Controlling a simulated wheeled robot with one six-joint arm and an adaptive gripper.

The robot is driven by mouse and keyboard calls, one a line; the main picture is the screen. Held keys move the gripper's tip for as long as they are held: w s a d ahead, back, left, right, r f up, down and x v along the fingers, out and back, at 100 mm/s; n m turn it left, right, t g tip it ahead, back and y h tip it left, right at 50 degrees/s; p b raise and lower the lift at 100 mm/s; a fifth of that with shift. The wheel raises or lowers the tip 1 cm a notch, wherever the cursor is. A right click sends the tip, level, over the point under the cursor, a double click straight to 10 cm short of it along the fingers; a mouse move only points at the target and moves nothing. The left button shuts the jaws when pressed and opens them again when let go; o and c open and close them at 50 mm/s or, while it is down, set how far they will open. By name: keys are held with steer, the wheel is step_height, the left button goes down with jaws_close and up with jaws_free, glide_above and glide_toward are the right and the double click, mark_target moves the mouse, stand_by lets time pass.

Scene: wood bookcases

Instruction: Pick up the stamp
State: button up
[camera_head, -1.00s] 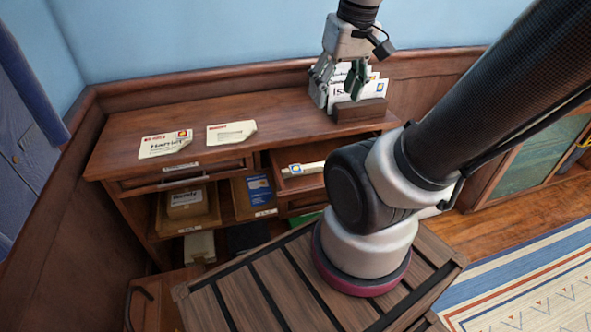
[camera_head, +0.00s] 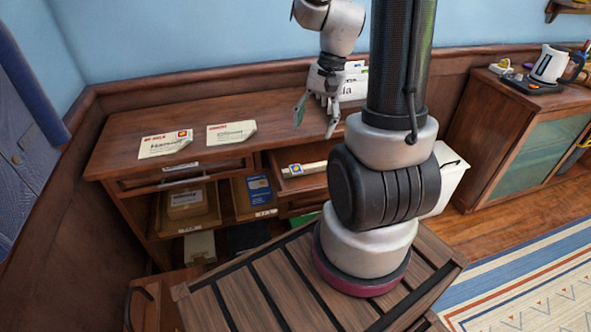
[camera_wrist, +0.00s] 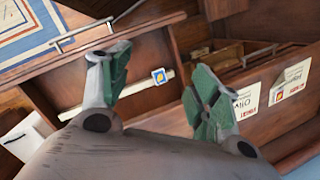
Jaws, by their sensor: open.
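The stamp (camera_head: 296,168) is a small white-edged square with a blue and yellow picture. It lies on a pale strip in the open drawer (camera_head: 312,181) of the wooden desk. In the wrist view the stamp (camera_wrist: 159,76) shows between my two green-padded fingers, on the pale strip (camera_wrist: 136,87). My gripper (camera_head: 316,118) is open and empty, above the desk top, behind and above the drawer in the head view. In the wrist view my gripper (camera_wrist: 160,82) has its fingers spread wide, apart from the stamp.
Two envelopes (camera_head: 165,145) (camera_head: 231,133) lie on the desk top; only the left one bears a stamp. A letter holder (camera_head: 352,82) with letters stands behind my gripper. Open shelves (camera_head: 187,205) hold boxes below.

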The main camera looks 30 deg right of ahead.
mark_target(293, 169)
steer(key=w+f+m, duration=0.2)
steer(key=f+m, duration=0.1)
steer(key=f, duration=0.1)
steer(key=w+d+f+m+t, duration=0.1)
steer(key=w+f+m, duration=0.2)
steer(key=f+m, duration=0.1)
steer(key=w+d+f+m+y, duration=0.1)
steer(key=w+f+m, duration=0.1)
steer(key=f+m, duration=0.2)
steer(key=shift+w+f, duration=0.15)
steer(key=shift+f, duration=0.1)
steer(key=x, duration=0.7)
steer(key=shift+w+d+f, duration=0.15)
steer(key=c, duration=0.8)
